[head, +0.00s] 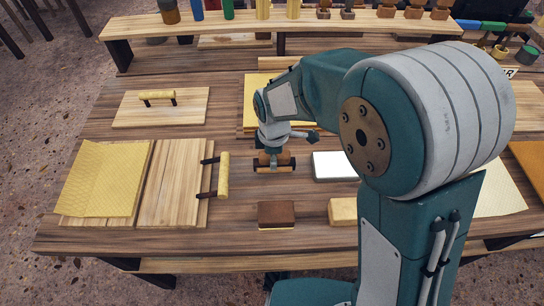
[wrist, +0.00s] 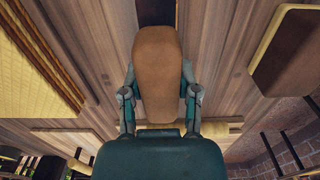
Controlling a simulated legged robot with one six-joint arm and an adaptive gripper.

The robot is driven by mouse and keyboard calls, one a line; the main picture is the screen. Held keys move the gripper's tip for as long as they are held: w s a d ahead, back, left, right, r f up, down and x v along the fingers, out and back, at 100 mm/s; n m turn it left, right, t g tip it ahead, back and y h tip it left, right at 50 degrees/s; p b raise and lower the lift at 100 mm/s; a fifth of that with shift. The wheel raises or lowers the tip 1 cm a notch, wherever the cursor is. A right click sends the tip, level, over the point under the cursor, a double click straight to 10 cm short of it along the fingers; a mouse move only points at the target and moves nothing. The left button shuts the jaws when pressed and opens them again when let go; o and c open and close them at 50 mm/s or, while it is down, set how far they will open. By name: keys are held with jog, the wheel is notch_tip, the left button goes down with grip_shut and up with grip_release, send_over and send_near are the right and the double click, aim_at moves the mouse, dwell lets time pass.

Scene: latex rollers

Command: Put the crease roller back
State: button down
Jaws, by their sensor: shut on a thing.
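My gripper (head: 273,150) is over the middle of the table. It is shut on a brown tool that I take to be the crease roller (head: 263,159). In the wrist view the brown handle of the crease roller (wrist: 158,70) lies between the two fingers (wrist: 158,95), with a dark part at its far end. In the head view dark ends show at both sides of the brown part, low over the wood. I cannot tell whether it touches the table.
A raised shelf (head: 215,27) with bottles and wooden-based tools runs along the back. Yellow rollers (head: 157,95) (head: 223,175) lie at left on or beside boards. A brown block (head: 276,213) and a white block (head: 333,166) are near my gripper. My arm hides much of the right side.

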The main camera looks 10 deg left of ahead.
jog(key=c, duration=0.5)
grip_release()
jog(key=shift+a+f, duration=0.1)
jog(key=shift+o, duration=0.8)
jog(key=shift+a, duration=0.2)
jog(key=shift+d, duration=0.1)
jog(key=shift+r, duration=0.35)
notch_tip(320, 180, up, 12)
jog(key=shift+f, duration=0.2)
jog(key=s+d+r+m+t, duration=0.2)
jog(key=s+d+r+m, duration=0.1)
jog(key=s+d+m, duration=0.4)
jog(key=s+d+r+m+t, duration=0.3)
jog(key=s+d+m, duration=0.4)
jog(key=d+m, duration=0.6)
jog(key=d+r, duration=0.1)
jog(key=d, duration=0.3)
jog(key=shift+d+r+m+t, duration=0.15)
jog(key=shift+r+m+t, duration=0.15)
jog(key=shift+m, duration=0.1)
